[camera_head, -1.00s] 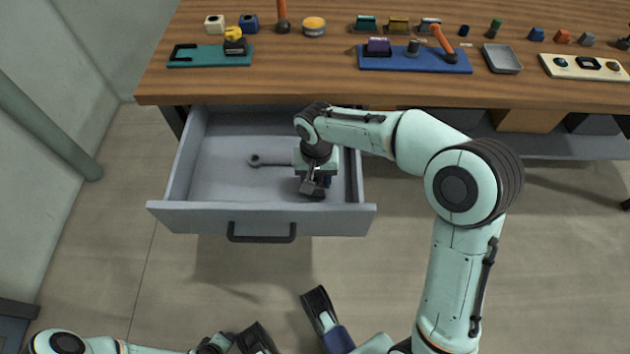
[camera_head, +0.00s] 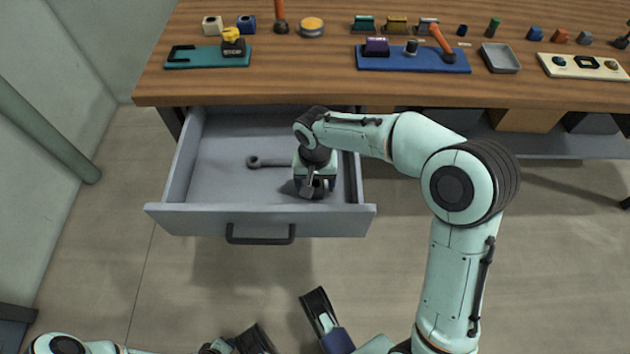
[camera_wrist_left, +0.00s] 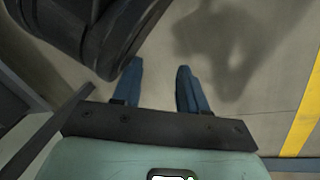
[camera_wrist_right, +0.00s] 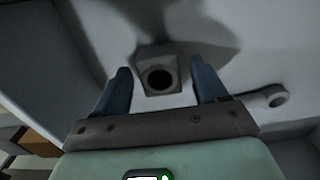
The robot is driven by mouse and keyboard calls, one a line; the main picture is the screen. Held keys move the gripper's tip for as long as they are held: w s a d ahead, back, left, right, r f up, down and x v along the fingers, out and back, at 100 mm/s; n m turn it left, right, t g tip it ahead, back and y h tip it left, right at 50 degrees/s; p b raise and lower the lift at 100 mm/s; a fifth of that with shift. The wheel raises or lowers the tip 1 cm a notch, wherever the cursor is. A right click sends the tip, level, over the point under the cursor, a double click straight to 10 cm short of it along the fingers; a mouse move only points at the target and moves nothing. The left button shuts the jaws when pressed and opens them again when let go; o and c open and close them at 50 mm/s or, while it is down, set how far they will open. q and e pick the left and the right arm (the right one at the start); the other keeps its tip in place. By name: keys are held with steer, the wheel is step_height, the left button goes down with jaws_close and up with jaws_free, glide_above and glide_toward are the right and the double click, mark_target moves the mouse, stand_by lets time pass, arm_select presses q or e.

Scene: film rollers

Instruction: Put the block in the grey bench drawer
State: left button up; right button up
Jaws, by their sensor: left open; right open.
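The grey bench drawer (camera_head: 185,219) is pulled out below the wooden bench. My right gripper (camera_head: 316,190) is down inside it, in the right half, pointing downward. In the right wrist view, my right gripper (camera_wrist_right: 160,82) is open. A grey-looking block (camera_wrist_right: 158,75) with a round dark hole sits between the fingers, with a gap on each side. It appears to rest on the drawer floor. In the head view the gripper mostly hides it. My left gripper (camera_wrist_left: 160,70) is open and empty above the floor, away from the drawer.
A grey wrench-like part (camera_head: 268,162) lies in the drawer left of my right gripper; its ring end (camera_wrist_right: 276,97) shows in the right wrist view. The bench top (camera_head: 300,86) holds a teal tray (camera_head: 185,62), a blue tray (camera_head: 400,60) and several small parts.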

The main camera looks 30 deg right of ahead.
mark_target(315, 184)
step_height(315, 184, up, 7)
steer(key=shift+f+p, duration=0.15)
steer(key=shift+p, duration=0.8)
arm_select(q)
steer(key=shift+t+h, duration=0.3)
steer(key=shift+w+d+r+p, duration=0.15)
steer(key=shift+d+r+p, duration=0.15)
steer(key=shift+r, duration=0.55)
steer(key=shift+w+d+r+p, duration=0.1)
steer(key=shift+d+r+p, duration=0.2)
steer(key=shift+r, duration=0.6)
steer(key=shift+w+d+r+p, duration=0.15)
steer(key=shift+d+r, duration=0.25)
steer(key=shift+r, duration=0.45)
arm_select(e)
steer(key=shift+r, duration=2.75)
